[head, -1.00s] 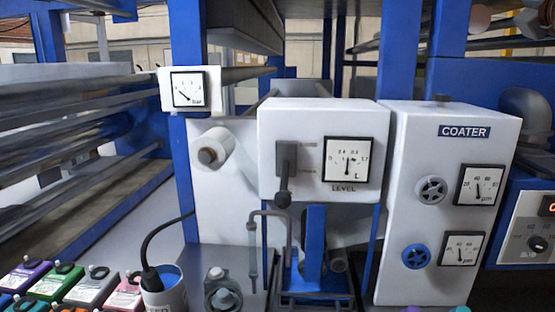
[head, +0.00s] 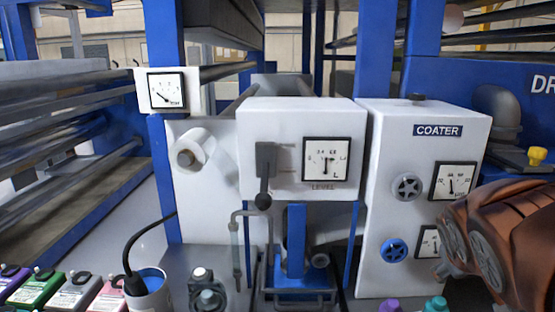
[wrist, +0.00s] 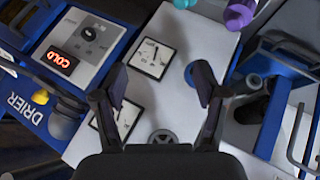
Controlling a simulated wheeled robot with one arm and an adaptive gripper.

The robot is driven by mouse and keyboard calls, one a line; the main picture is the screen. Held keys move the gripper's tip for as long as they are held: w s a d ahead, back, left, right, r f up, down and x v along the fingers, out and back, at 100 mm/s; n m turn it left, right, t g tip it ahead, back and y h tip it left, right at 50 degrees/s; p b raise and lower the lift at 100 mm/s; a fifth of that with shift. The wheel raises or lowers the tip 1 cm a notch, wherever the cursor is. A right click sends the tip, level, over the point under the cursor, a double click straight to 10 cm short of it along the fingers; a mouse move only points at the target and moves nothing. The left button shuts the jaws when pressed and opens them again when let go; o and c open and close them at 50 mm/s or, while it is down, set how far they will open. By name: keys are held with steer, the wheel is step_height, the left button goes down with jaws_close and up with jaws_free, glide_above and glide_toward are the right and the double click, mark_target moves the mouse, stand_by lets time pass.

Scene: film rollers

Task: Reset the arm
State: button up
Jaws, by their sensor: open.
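My gripper (wrist: 158,82) shows in the wrist view with its two dark fingers spread wide and nothing between them. It is over the white COATER cabinet (wrist: 205,40), whose meters and knobs show around and between the fingers. In the head view a copper-brown part of my arm (head: 500,245) comes in at the lower right, in front of the right side of the COATER cabinet (head: 385,140). It partly covers the lower meter. The fingers cannot be made out in the head view.
The LEVEL box (head: 300,115) with its black lever stands left of the cabinet. A cup with a black cable (head: 150,290) and several coloured cartridges (head: 70,292) are at the lower left. The DRIER panel (wrist: 85,45) reads COLD in the wrist view. Purple and teal items (wrist: 240,12) are near its top.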

steer(key=s+a+f+g+y, duration=0.3)
steer(key=s+a+f+g, duration=0.1)
steer(key=s+a+f, duration=0.3)
steer(key=s+a+f+g+y, duration=0.2)
steer(key=s+a+f+g, duration=0.2)
steer(key=s+a+f, duration=0.3)
steer(key=s+a, duration=0.4)
steer(key=s, duration=0.1)
steer(key=shift+s+f+m+y+p, duration=0.15)
steer(key=shift+f+m+y+p, duration=0.2)
steer(key=shift+f+m+y, duration=0.05)
steer(key=shift+c, duration=0.2)
